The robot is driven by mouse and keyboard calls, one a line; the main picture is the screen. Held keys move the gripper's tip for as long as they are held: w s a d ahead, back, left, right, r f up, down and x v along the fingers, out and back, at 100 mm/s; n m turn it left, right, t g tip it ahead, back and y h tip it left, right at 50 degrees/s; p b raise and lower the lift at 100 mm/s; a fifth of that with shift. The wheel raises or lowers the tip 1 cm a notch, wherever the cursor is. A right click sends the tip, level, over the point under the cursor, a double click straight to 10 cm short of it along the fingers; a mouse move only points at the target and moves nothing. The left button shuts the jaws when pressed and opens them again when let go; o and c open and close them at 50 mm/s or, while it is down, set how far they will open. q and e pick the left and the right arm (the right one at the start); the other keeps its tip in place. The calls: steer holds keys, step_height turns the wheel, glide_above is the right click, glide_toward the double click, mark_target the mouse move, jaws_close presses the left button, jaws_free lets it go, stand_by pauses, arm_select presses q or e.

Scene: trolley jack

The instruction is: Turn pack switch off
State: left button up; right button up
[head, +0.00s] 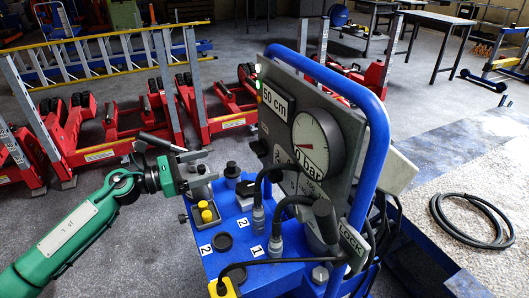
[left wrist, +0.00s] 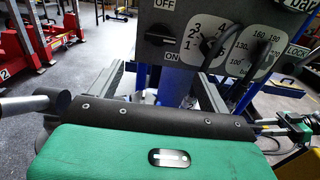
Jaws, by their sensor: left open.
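The pack switch (left wrist: 160,36) is a black knob on the grey control panel, with OFF printed above it and ON below it. It also shows at the left edge of the panel in the head view (head: 259,148). I cannot tell clearly which mark it points to. My left gripper (head: 203,168) is open and empty, to the left of the panel and apart from the switch. In the left wrist view its two fingers (left wrist: 163,90) stand wide apart below the switch.
The grey panel (head: 288,80) carries a 50 cm display and a pressure gauge (head: 317,145) and sits in a blue frame (head: 376,115). Yellow-topped knobs (head: 207,212), black cables and connectors stand on the blue deck below. Red jacks (head: 95,135) stand behind my left arm.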

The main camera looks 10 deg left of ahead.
mark_target(253, 151)
arm_select(q)
steer(key=shift+w+d+r, duration=0.15)
steer(key=shift+w+d, duration=0.2)
steer(key=shift+d, duration=0.2)
steer(key=p+x, duration=0.1)
steer(key=x, duration=1.1)
arm_select(e)
steer(key=shift+s+d+f+g+h, duration=0.1)
steer(key=shift+d+g+h, duration=0.15)
steer(key=shift+d+g, duration=0.15)
steer(key=shift+s+d+f+g+h, duration=0.1)
steer(key=shift+d+g+h, duration=0.2)
steer(key=shift+d, duration=0.15)
